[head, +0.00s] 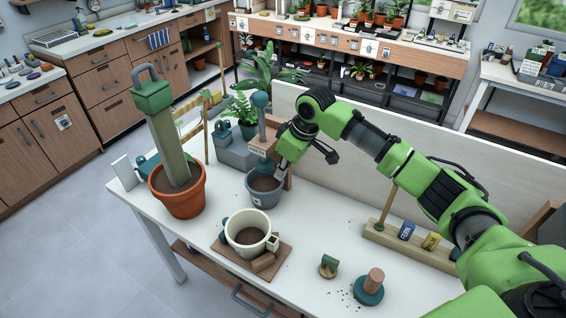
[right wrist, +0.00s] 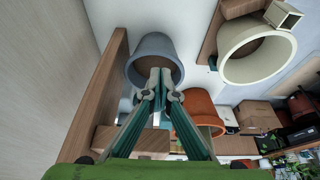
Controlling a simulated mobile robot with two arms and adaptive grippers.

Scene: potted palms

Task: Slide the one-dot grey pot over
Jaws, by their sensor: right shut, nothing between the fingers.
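The grey pot (head: 263,197), partly filled with soil, stands on the white table between the terracotta pot and the long back panel. It also shows in the right wrist view (right wrist: 152,48). I cannot make out a dot on it. My right gripper (head: 283,168) is at the pot's back right side, by its rim. In the right wrist view the right gripper (right wrist: 160,76) is shut and empty, its fingertips overlapping the pot's wall. I cannot tell whether they touch it. My left gripper is not in view.
A terracotta pot (head: 184,204) with a green-capped post stands left. A cream pot (head: 246,246) sits in front on a wooden board (head: 284,254). A blue-knobbed post (head: 262,101) rises behind the grey pot. The table's middle right is clear.

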